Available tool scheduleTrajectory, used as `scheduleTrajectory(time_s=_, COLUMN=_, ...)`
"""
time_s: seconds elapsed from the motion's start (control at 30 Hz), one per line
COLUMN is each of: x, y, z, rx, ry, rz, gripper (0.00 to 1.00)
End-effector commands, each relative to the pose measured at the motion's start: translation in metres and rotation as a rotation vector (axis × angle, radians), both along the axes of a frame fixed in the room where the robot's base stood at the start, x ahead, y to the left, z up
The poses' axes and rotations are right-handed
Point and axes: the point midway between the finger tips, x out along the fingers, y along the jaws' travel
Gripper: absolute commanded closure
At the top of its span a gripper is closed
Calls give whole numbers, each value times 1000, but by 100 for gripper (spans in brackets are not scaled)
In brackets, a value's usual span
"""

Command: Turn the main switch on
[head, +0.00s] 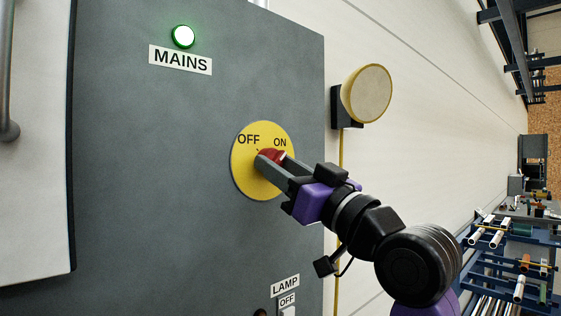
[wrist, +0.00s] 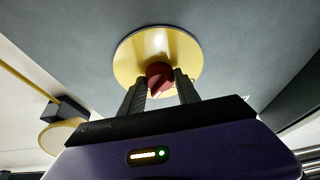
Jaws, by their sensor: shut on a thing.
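The main switch is a red rotary handle (head: 272,155) on a round yellow plate (head: 249,178) marked OFF and ON, set in the grey cabinet door. My gripper (head: 270,162) is shut on the red handle. In the wrist view the handle (wrist: 158,76) sits between my two fingertips (wrist: 159,82), in front of the yellow plate (wrist: 135,52). The handle is largely covered by my fingers in the head view, so I cannot tell exactly where it points. A green lamp (head: 183,37) above the MAINS label (head: 181,60) is lit.
A LAMP label (head: 285,287) and a small switch marked OFF (head: 287,305) are low on the grey cabinet (head: 130,170). A round yellow-rimmed wall lamp (head: 368,93) is right of the cabinet. Racks with pipes (head: 515,255) stand far right.

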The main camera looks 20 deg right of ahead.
Motion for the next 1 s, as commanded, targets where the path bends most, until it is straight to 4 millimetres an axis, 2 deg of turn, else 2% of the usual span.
scheduleTrajectory(time_s=0.53, x=1, y=0, z=-1, rx=25, ry=11, rz=0, gripper=100)
scheduleTrajectory(time_s=0.57, x=1, y=0, z=-1, rx=25, ry=11, rz=0, gripper=60)
scheduleTrajectory(time_s=0.67, x=1, y=0, z=-1, rx=25, ry=11, rz=0, gripper=40)
scheduleTrajectory(time_s=1.0, x=-1, y=0, z=-1, rx=24, ry=8, rz=0, gripper=40)
